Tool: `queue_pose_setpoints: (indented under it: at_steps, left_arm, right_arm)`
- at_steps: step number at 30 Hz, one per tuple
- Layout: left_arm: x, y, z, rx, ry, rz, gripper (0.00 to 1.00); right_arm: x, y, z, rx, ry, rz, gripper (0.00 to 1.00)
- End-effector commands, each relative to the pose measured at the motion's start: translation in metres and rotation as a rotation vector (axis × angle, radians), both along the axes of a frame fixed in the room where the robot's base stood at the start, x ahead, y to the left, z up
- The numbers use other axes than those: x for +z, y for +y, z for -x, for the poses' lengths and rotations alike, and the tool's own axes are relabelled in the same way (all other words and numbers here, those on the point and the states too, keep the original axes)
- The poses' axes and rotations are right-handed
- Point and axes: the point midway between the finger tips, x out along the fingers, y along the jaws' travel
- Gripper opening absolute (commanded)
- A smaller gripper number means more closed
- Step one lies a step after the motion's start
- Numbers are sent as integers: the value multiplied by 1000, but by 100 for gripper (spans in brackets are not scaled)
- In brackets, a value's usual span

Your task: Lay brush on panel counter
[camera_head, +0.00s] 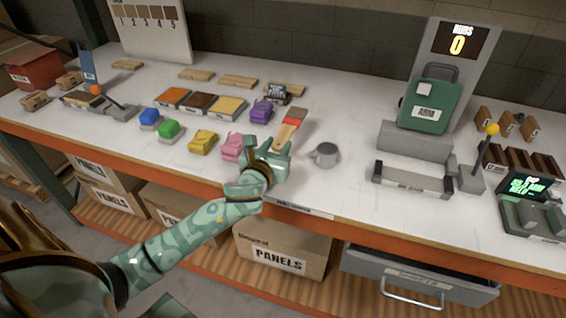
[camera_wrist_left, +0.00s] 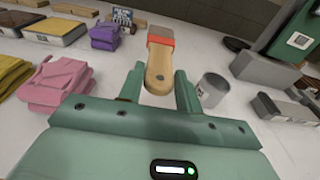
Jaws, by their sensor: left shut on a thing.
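In the left wrist view the brush (camera_wrist_left: 158,68) stands between the two green fingers (camera_wrist_left: 160,90). I cannot tell how high the brush is above the counter. A label on the counter's front edge (camera_head: 305,208) is too small to read surely. My right gripper is not in view.
A grey cup (camera_head: 326,154) stands just right of the brush. Pink (camera_head: 233,147), yellow (camera_head: 203,141) and purple (camera_head: 261,111) objects lie to the left. A grey holder (camera_head: 412,177) stands farther right. An open drawer (camera_head: 415,282) juts out below. Bare counter lies around the cup.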

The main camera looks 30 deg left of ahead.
Motion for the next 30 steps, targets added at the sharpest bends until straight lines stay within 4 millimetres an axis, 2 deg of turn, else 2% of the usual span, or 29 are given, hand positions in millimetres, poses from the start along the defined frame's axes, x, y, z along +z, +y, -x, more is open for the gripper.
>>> queue_pose_setpoints:
  at_steps: [5,11,19,30]
  left_arm:
    - [-11,-2,-9,1,-1,0,7]
    - [-46,-4,-12,1,4,1,7]
    - [-43,-3,-12,1,-2,-2,7]
    - [-56,-3,-11,1,2,-2,7]
  right_arm:
    - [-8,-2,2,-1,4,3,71]
    - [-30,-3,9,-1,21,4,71]
    - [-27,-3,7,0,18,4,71]
    - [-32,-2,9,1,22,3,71]
